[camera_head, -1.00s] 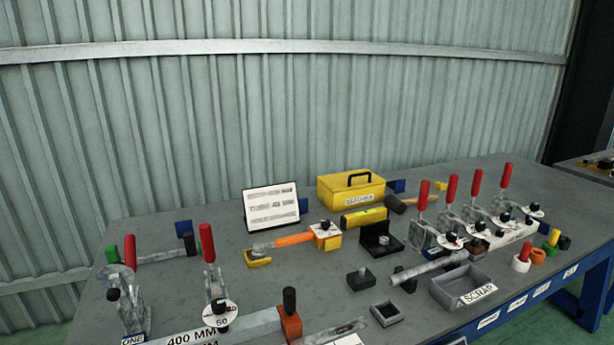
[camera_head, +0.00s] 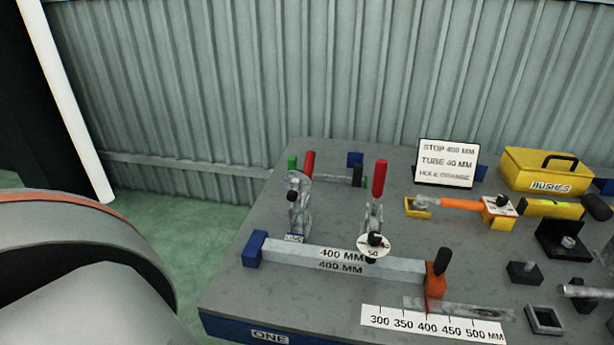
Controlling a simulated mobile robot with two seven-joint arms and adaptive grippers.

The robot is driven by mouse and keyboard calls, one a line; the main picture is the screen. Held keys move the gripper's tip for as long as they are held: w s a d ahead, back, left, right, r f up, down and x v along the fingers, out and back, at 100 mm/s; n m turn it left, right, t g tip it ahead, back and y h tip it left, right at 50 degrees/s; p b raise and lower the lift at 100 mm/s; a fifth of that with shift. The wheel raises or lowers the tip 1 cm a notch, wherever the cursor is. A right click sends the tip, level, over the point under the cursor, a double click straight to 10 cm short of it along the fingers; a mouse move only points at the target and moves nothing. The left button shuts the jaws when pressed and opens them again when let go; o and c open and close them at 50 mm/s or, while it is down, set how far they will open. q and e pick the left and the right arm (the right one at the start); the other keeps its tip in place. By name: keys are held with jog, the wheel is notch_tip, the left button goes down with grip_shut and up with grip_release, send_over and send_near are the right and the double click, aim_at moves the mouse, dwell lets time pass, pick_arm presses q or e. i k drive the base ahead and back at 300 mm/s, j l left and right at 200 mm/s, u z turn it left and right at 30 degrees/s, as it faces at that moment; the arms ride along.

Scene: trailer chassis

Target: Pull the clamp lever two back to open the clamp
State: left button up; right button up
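Two toggle clamps with red levers stand at the back left of the grey bench. The left clamp (camera_head: 300,212) has its red lever (camera_head: 309,163) upright, with a small label at its foot too blurred to read. The second clamp (camera_head: 371,217), to its right, has its red lever (camera_head: 379,180) upright. A white disc marked 50 (camera_head: 372,246) sits in front of that clamp's base and hides part of it. I cannot read a TWO label on either clamp. Neither of my grippers is in view; a large grey and orange part of my arm fills the lower left.
A rail marked 400 MM (camera_head: 342,262) lies before the clamps, between a blue block (camera_head: 254,248) and an orange stop (camera_head: 436,285). A ruler plate (camera_head: 432,324) lies in front. A sign (camera_head: 446,163) and yellow BUSHES box (camera_head: 546,172) stand behind right.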

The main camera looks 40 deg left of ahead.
aim_at(381, 165)
jog(key=k+j+z, duration=0.35)
jog(key=j, duration=0.15)
jog(key=k+j+z, duration=0.35)
jog(key=j, duration=0.15)
